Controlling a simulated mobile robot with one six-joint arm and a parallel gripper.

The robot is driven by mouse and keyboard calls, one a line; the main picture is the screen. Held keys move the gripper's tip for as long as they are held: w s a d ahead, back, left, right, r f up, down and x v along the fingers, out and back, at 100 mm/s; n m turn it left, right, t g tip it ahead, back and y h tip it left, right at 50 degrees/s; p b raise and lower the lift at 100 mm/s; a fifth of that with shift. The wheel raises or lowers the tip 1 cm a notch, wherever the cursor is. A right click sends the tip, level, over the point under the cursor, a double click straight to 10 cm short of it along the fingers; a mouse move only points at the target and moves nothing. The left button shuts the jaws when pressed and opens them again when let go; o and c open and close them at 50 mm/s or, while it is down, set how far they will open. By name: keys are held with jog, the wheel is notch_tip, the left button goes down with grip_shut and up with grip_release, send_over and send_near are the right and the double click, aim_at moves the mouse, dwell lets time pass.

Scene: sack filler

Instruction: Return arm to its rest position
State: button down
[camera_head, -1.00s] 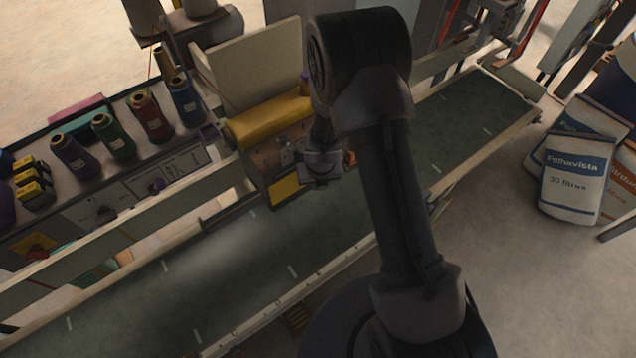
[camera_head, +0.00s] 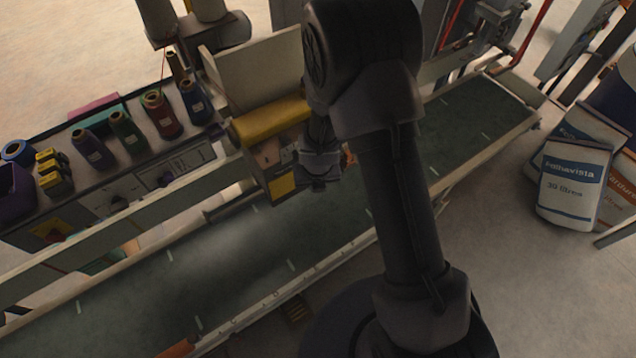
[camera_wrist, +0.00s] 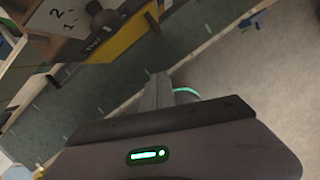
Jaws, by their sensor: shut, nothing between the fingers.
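My arm stands folded up in the middle of the head view, its upper joint high and its wrist hanging to the left of the forearm. My gripper (camera_head: 320,184) is small and partly shadowed there, above the green conveyor belt (camera_head: 240,245) and just right of the yellow-topped sewing unit (camera_head: 270,122). In the wrist view the gripper (camera_wrist: 158,85) points over the belt's edge. Its narrow fingers look together, with nothing held between them. The gripper's dark body hides the lower part of that view.
Several thread spools (camera_head: 161,115) stand on the panel at left, with small yellow-black items (camera_head: 52,172) beside them. White-and-blue sacks (camera_head: 570,190) stand on the floor at right. A pale rail (camera_head: 120,220) runs along the belt. The floor between belt and sacks is clear.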

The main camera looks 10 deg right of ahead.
jog(key=w+d+r+m+t+h+b, duration=0.2)
jog(key=d+r+m+b, duration=0.3)
jog(key=m+b, duration=0.5)
jog(key=s+d+r+m+b, duration=0.2)
jog(key=s+d+m+b, duration=0.1)
jog(key=s+m+b, duration=0.9)
jog(key=s+a+f+m+y+b, duration=0.1)
jog(key=s+a+m+y+b, duration=0.1)
jog(key=m, duration=0.7)
jog(key=s+a+f+m+t+y+b, duration=0.1)
jog(key=s+a+m+y+b, duration=0.1)
jog(key=s+a+m+b, duration=0.2)
jog(key=s+m+b, duration=0.3)
jog(key=s+m, duration=0.2)
jog(key=shift+a+f, duration=0.2)
jog(key=shift+a, duration=0.05)
